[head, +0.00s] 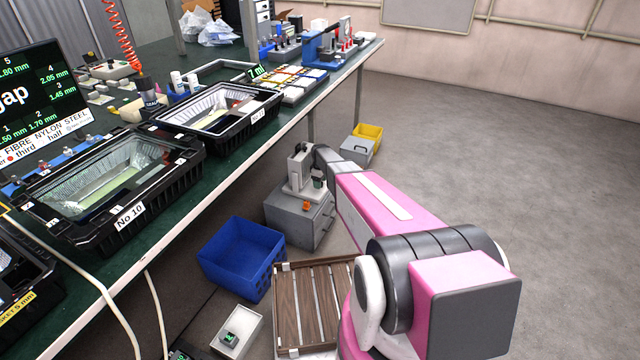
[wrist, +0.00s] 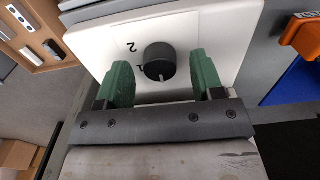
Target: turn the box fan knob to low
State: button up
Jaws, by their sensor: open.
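In the wrist view, a round black knob (wrist: 160,61) sits on a white panel (wrist: 215,35). A pale pointer line shows on the knob's side nearest my gripper. A "2" is printed beside the knob, and another mark next to it is partly hidden. My gripper (wrist: 163,78) is open, with one green finger on each side of the knob and visible gaps between. I cannot tell how deep the fingertips reach. In the head view my gripper (head: 316,183) is small, at the grey cabinet under the table's edge, and the knob cannot be made out.
The grey cabinet (head: 290,220) stands on the floor beside a blue crate (head: 241,258). An orange part (wrist: 302,36) is at the right of the wrist view. A slatted wooden pallet (head: 315,300) lies near my arm. The green-topped table (head: 190,190) runs along the left. Floor at right is clear.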

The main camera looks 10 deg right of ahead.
jog(key=shift+f, duration=0.45)
jog(key=c, duration=0.9)
jog(key=shift+m, duration=0.3)
jog(key=m, duration=0.5)
jog(key=shift+m, duration=0.3)
jog(key=m, duration=0.5)
jog(key=shift+m, duration=0.4)
